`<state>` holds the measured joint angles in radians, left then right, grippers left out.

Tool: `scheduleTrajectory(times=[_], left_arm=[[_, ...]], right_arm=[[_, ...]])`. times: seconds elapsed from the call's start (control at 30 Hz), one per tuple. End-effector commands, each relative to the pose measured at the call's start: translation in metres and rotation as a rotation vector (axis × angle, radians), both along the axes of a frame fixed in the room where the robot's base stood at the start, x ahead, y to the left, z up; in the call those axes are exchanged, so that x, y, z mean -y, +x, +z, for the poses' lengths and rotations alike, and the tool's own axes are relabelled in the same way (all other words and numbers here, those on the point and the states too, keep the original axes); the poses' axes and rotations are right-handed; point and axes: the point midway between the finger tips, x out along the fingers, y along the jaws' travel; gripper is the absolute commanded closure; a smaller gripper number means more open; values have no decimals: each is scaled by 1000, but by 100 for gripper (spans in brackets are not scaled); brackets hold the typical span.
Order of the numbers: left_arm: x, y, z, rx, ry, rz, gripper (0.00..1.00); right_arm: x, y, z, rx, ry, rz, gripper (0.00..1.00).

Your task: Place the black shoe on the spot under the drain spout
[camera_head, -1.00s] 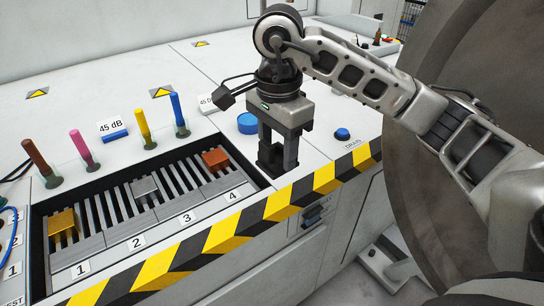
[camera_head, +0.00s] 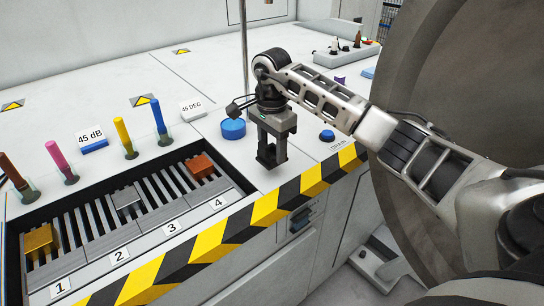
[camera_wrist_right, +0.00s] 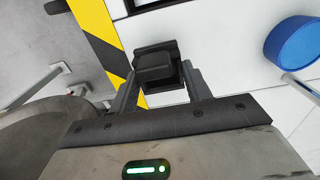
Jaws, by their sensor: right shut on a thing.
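My right gripper (camera_head: 270,147) is shut on the black shoe (camera_head: 267,158) and holds it over the white bench top, just behind the striped front edge. In the right wrist view the black shoe (camera_wrist_right: 155,65) sits between the two fingers. I cannot tell the exact gap between shoe and bench. A "DRAIN" label (camera_head: 338,146) lies to the right of the gripper, by a blue button (camera_head: 327,135). I cannot clearly make out the drain spout or the spot under it. My left gripper is not in view.
A slotted tray (camera_head: 92,262) numbered 1 to 4 holds gold (camera_head: 37,239), grey (camera_head: 126,199) and copper (camera_head: 201,166) blocks. A blue round knob (camera_head: 233,128) and thin vertical pole (camera_head: 244,60) stand left of the gripper. A large grey disc (camera_head: 440,70) stands at right.

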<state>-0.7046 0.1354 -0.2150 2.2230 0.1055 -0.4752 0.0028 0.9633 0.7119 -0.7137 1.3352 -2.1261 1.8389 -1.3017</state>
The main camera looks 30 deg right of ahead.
Motion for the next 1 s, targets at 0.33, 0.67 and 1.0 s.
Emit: scheduleTrajectory(times=[0.33, 0.67, 1.0], left_arm=[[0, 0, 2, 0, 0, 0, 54], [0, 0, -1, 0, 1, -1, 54], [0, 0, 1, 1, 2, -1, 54]], right_arm=[[2, 2, -34, 1, 0, -1, 75], [2, 2, -37, 0, -1, -1, 40], [2, 2, -35, 0, 0, -1, 30]])
